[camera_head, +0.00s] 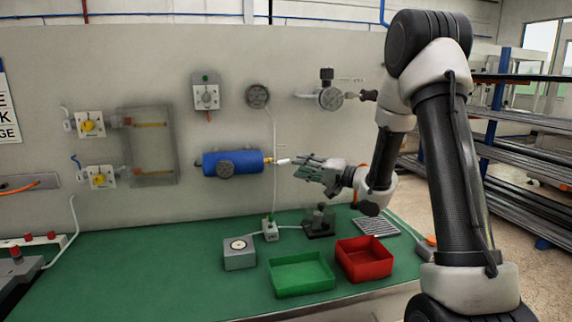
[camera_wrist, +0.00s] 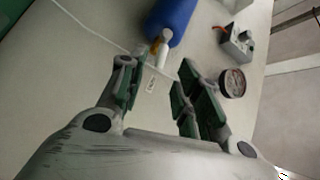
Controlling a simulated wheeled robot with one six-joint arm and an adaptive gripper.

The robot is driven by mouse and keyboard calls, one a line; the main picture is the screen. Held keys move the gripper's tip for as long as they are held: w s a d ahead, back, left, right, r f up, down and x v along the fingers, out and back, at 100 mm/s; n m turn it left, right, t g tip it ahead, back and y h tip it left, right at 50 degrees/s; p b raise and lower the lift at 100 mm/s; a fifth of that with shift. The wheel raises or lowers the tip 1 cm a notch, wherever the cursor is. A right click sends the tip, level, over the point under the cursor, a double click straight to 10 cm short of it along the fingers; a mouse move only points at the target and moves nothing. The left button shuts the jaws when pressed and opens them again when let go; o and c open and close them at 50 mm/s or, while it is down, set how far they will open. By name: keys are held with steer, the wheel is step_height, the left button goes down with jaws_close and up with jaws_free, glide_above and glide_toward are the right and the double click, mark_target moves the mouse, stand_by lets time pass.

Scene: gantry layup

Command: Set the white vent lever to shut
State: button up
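The white vent lever (camera_head: 283,161) sticks out to the right from the brass fitting (camera_head: 268,160) at the right end of the blue cylinder (camera_head: 232,162) on the wall panel. My gripper (camera_head: 300,168) is just right of the lever, pointing left towards it. In the wrist view the lever (camera_wrist: 163,54) shows ahead, between the lines of the two fingers and nearer the left one. The fingers of my gripper (camera_wrist: 157,72) are apart with nothing held between them. I cannot tell whether a fingertip touches the lever.
A round gauge (camera_head: 257,96) and a grey switch box (camera_head: 206,97) are above the cylinder. A pressure regulator (camera_head: 330,98) is at upper right. A green bin (camera_head: 302,275), a red bin (camera_head: 364,260) and a grey box (camera_head: 240,254) stand on the green bench (camera_head: 150,275) below.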

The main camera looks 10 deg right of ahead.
mark_target(287, 162)
steer(key=x, duration=0.7)
steer(key=shift+w, duration=0.1)
jaws_close()
